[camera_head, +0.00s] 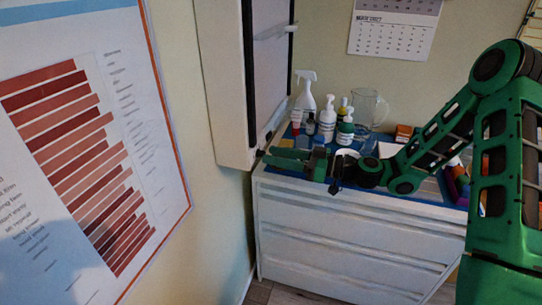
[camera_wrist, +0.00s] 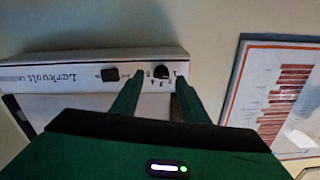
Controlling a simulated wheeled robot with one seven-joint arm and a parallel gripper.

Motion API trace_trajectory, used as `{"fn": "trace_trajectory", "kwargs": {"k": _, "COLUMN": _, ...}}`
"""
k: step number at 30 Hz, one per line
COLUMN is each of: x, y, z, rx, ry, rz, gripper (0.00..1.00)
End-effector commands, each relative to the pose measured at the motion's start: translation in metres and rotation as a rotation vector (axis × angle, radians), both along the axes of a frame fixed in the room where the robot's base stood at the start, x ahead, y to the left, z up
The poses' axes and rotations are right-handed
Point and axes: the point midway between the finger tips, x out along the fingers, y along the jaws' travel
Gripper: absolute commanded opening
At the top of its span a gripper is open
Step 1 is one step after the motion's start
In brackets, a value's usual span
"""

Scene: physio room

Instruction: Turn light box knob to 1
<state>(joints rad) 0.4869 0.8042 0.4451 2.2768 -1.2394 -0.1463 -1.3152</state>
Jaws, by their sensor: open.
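The light box (camera_head: 228,85) is a white wall-mounted case seen from its side in the head view. Its edge with printed lettering shows in the wrist view (camera_wrist: 60,70). There the black knob (camera_wrist: 161,71) sits among small printed marks, with 1 near its right side; its exact setting is too small to read. A black rectangular switch (camera_wrist: 110,74) is left of it. My gripper (camera_wrist: 160,80) is open, its two green fingers on either side of the knob in the picture; contact cannot be told. In the head view my gripper (camera_head: 272,156) is at the box's lower edge, and the knob is hidden.
A white drawer cabinet (camera_head: 340,235) stands below my arm. On its blue top are a spray bottle (camera_head: 306,95), pump bottles (camera_head: 327,118) and a clear jug (camera_head: 368,106) behind my gripper. A chart (camera_head: 85,150) hangs on the left wall, a calendar (camera_head: 393,27) at the back.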

Motion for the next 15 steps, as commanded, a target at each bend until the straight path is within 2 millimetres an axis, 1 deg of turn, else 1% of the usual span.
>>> {"fn": "trace_trajectory", "kwargs": {"k": 3, "x": -0.007, "y": -0.022, "z": 0.000, "rx": -0.001, "ry": 0.000, "rz": -0.004, "gripper": 0.41}}
{"fn": "trace_trajectory", "kwargs": {"k": 9, "x": -0.019, "y": -0.057, "z": -0.001, "rx": 0.000, "ry": 0.001, "rz": -0.004, "gripper": 0.41}}
{"fn": "trace_trajectory", "kwargs": {"k": 12, "x": -0.024, "y": -0.069, "z": -0.001, "rx": -0.001, "ry": 0.002, "rz": -0.003, "gripper": 0.41}}
{"fn": "trace_trajectory", "kwargs": {"k": 15, "x": -0.027, "y": -0.078, "z": -0.001, "rx": -0.001, "ry": 0.002, "rz": -0.002, "gripper": 0.41}}
